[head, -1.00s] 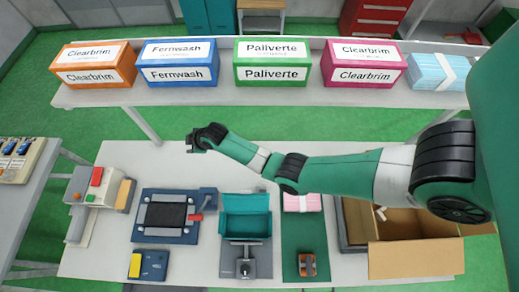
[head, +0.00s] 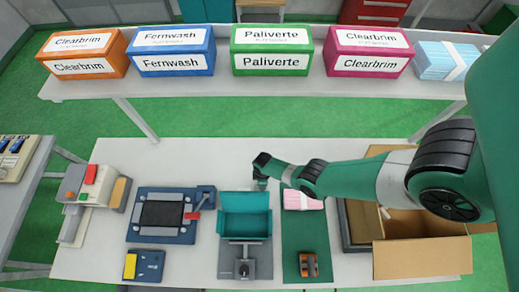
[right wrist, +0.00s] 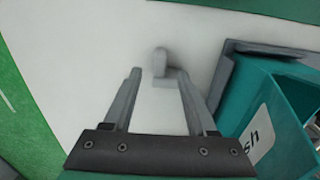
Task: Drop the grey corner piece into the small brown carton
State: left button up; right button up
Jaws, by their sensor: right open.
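The small light-grey corner piece (right wrist: 161,58) shows in the right wrist view on the pale table, beyond and between my right gripper's (right wrist: 158,78) fingertips. The fingers are apart with nothing held. In the head view the right gripper (head: 261,180) hangs just behind the teal bin (head: 244,203); I cannot make out the corner piece there. The open brown carton (head: 422,259) is at the right of the table, its flaps spread, partly hidden by my right arm. A small whitish item (head: 385,212) shows at its inside left. My left gripper is out of view.
A blue-framed fixture (head: 160,236) and a blue box with a yellow block (head: 131,266) are at left. A pink pack (head: 303,200) and an orange-black item (head: 308,266) lie on a green mat (head: 306,238). A shelf (head: 200,92) with labelled boxes runs behind.

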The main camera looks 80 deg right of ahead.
jog(key=shift+f, duration=0.2)
notch_tip(320, 180, down, 5)
jog(key=b, duration=0.5)
jog(key=shift+s+f, duration=0.1)
jog(key=shift+f, duration=0.1)
jog(key=shift+r, duration=0.2)
grip_shut()
